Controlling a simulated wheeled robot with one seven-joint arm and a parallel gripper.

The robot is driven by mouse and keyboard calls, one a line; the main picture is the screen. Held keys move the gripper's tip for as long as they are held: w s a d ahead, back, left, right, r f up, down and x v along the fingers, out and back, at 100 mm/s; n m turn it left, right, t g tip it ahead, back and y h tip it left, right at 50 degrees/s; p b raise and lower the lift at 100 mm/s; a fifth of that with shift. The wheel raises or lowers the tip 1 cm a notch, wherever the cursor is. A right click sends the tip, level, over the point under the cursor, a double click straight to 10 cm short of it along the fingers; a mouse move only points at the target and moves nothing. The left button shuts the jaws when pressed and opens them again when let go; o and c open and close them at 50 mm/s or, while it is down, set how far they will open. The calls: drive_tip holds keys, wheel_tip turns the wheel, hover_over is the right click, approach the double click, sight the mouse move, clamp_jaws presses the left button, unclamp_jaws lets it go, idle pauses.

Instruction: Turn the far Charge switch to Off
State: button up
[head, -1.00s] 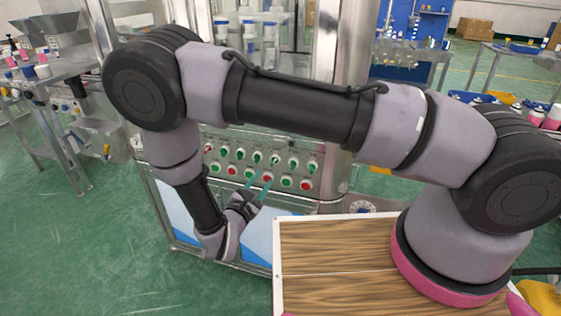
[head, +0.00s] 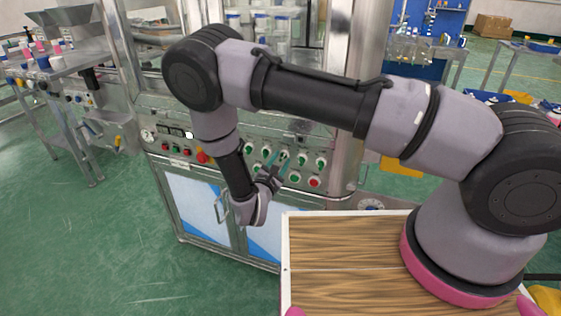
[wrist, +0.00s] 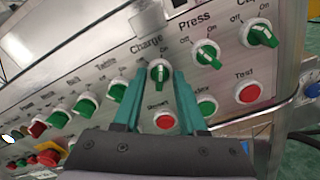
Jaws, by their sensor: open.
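The Charge switch (wrist: 159,72) is a green knob on a white round base, under the "Charge" label in the wrist view. Off is printed to its left and On to its upper right. Its handle looks nearly upright in the picture; I cannot tell its exact setting. My gripper (wrist: 155,88) is open, with one teal finger on each side of this knob; contact is not clear. In the head view my gripper (head: 278,160) is at the upper row of switches on the machine's panel, where its fingers partly cover the knob.
The Press switch (wrist: 206,54) is close to the right finger. A red button (wrist: 165,121) lies below, between the fingers, and a green button (wrist: 206,105) is beside them. More green knobs (wrist: 86,104) line the left. A wooden-topped table (head: 345,245) stands in front of the panel.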

clamp_jaws()
drive_tip(key=shift+n, duration=0.3)
drive_tip(key=n, duration=0.5)
drive_tip(key=shift+a, duration=0.1)
drive_tip(key=n, duration=0.6)
drive_tip(key=shift+n, duration=0.3)
idle(0.3)
unclamp_jaws()
